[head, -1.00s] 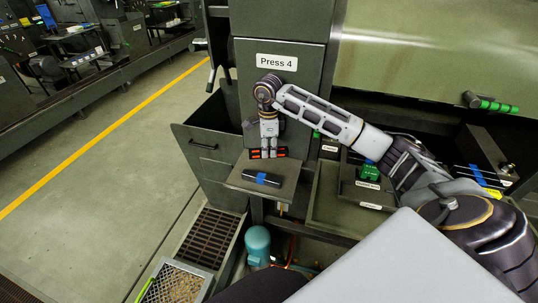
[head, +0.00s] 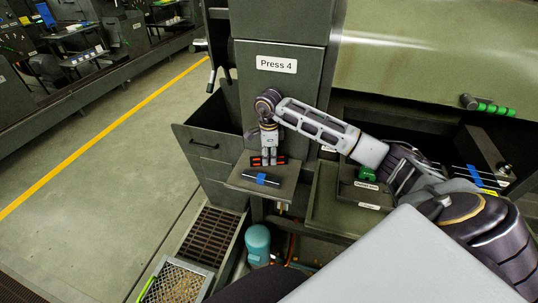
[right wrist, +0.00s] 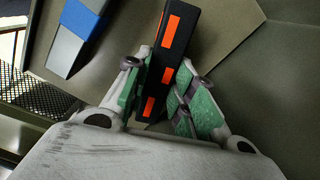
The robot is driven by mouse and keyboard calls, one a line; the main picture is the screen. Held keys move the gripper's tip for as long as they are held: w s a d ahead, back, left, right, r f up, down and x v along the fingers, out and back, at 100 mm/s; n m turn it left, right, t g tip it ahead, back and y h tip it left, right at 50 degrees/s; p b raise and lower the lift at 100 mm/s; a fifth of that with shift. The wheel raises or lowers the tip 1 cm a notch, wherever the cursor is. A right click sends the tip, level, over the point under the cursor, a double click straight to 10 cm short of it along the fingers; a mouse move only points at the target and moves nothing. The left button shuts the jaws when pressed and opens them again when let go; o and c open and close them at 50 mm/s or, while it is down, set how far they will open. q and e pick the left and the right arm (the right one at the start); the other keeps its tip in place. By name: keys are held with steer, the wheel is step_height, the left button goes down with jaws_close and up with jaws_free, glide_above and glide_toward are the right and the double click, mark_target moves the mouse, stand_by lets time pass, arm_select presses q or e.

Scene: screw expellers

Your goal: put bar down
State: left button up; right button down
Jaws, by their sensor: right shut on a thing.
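My right gripper (head: 269,159) is shut on a black bar with orange marks (right wrist: 168,55), gripping it between its green-padded fingers. The bar is at the small shelf (head: 289,174) on the front of Press 4, by the shelf's back edge. I cannot tell whether it touches the shelf. A second dark bar with a blue band (head: 262,179) lies on the shelf in front of it. This bar also shows at the upper left of the right wrist view (right wrist: 72,32), apart from the held one. My left gripper is not in view.
The press column with the Press 4 sign (head: 276,64) rises behind the shelf. An open dark bin (head: 205,146) stands to its left. Below are a floor grate (head: 211,238) and a teal tank (head: 257,244). A green block (head: 367,173) sits to the right.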

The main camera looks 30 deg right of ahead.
steer(key=shift+f, duration=0.2)
stand_by(0.3)
steer(key=c, duration=1.2)
jaws_free()
steer(key=shift+r, duration=0.15)
steer(key=shift+r, duration=0.2)
step_height(320, 180, up, 12)
steer(key=b, duration=0.2)
steer(key=shift+f, duration=0.2)
step_height(320, 180, up, 14)
steer(key=p, duration=0.8)
stand_by(0.5)
